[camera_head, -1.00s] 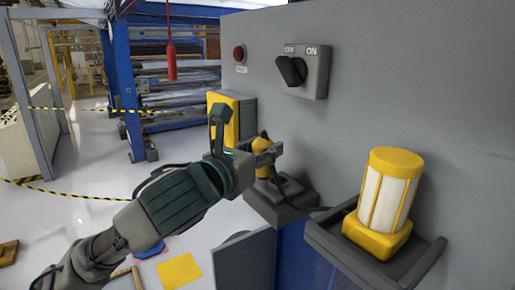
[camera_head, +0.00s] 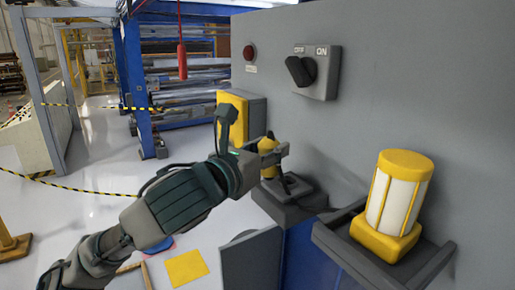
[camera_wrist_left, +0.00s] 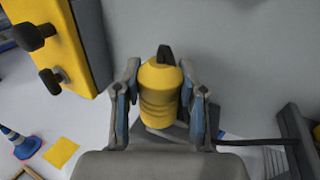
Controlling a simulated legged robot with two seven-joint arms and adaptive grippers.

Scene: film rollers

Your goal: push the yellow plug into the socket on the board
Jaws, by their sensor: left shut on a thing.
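The yellow plug (camera_wrist_left: 160,92) is upright between the two fingers of my left gripper (camera_wrist_left: 160,98) in the left wrist view, with a black tip at its top. In the head view my left gripper (camera_head: 264,156) is shut on the plug (camera_head: 267,148), which is partly hidden by the fingers. It is close to the grey panel, over a dark shelf (camera_head: 290,208). A yellow box (camera_head: 232,118) on the panel lies just behind the gripper; its face with black knobs shows in the left wrist view (camera_wrist_left: 62,45). I cannot make out the socket opening. My right gripper is not in view.
A yellow-and-white lamp (camera_head: 395,205) stands on a dark tray (camera_head: 345,250) at the right. An OFF/ON switch (camera_head: 316,72) and a red button (camera_head: 250,53) are on the grey panel (camera_head: 430,100). A black cable (camera_wrist_left: 258,142) runs right of the gripper.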

